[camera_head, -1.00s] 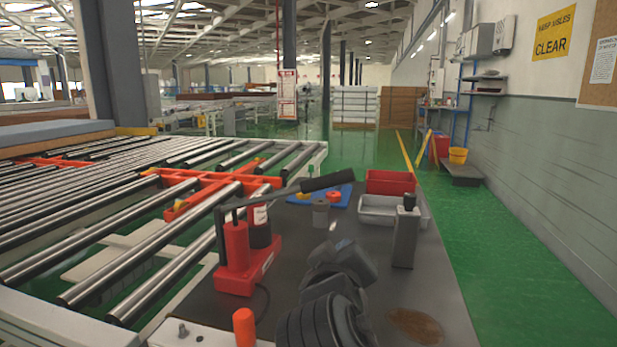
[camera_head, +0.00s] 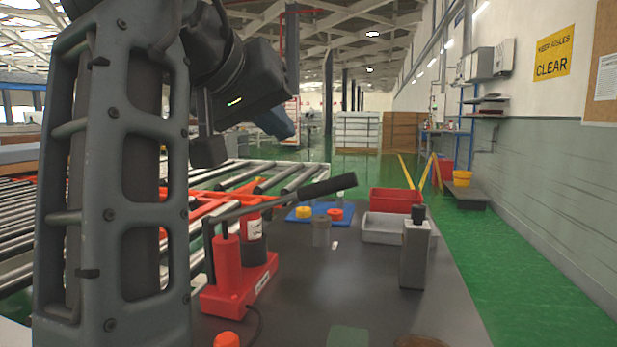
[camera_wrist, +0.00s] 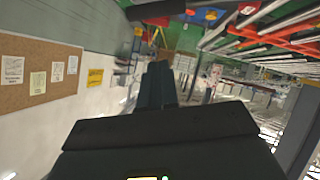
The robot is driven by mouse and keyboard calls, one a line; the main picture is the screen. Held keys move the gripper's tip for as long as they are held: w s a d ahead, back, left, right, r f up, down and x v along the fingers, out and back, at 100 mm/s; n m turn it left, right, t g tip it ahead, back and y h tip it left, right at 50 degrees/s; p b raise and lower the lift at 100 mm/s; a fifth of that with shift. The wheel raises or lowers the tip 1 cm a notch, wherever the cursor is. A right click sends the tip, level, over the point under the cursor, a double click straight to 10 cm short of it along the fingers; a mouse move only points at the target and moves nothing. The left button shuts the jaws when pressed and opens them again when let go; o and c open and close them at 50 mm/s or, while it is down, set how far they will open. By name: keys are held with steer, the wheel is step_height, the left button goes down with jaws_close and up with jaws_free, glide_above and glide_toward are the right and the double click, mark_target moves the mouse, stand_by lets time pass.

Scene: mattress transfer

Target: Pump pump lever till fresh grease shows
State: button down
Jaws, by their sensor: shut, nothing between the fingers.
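The red pump (camera_head: 238,275) stands on the dark bench top, left of centre in the head view. Its pump lever (camera_head: 310,193) slants up to the right and ends in a thick black grip. My gripper (camera_head: 284,128) is up in the air, above and behind the lever in the picture, apart from it. In the wrist view the fingers (camera_wrist: 158,84) are together with nothing between them. A brown patch (camera_head: 422,342) lies at the bottom edge of the head view; I cannot tell whether it is grease.
On the bench (camera_head: 340,290) stand a grey bottle-like container (camera_head: 415,255), a red bin (camera_head: 396,200), a grey bin (camera_head: 388,228), a small grey cylinder (camera_head: 321,232) and a blue mat (camera_head: 310,214) with small coloured parts. Rollers lie left. A green aisle (camera_head: 510,260) is open on the right.

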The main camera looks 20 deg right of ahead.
steer(key=shift+s+a+r+y, duration=0.2)
steer(key=shift+a+r, duration=0.05)
steer(key=shift+r, duration=0.15)
steer(key=shift+s+a+r+y, duration=0.15)
steer(key=shift+a+r+y, duration=0.05)
steer(key=shift+r, duration=0.2)
steer(key=s+f+b+x, duration=0.2)
steer(key=x, duration=1)
steer(key=shift+w+d+f, duration=0.2)
steer(key=shift+d+f, duration=0.05)
steer(key=shift+f, duration=0.15)
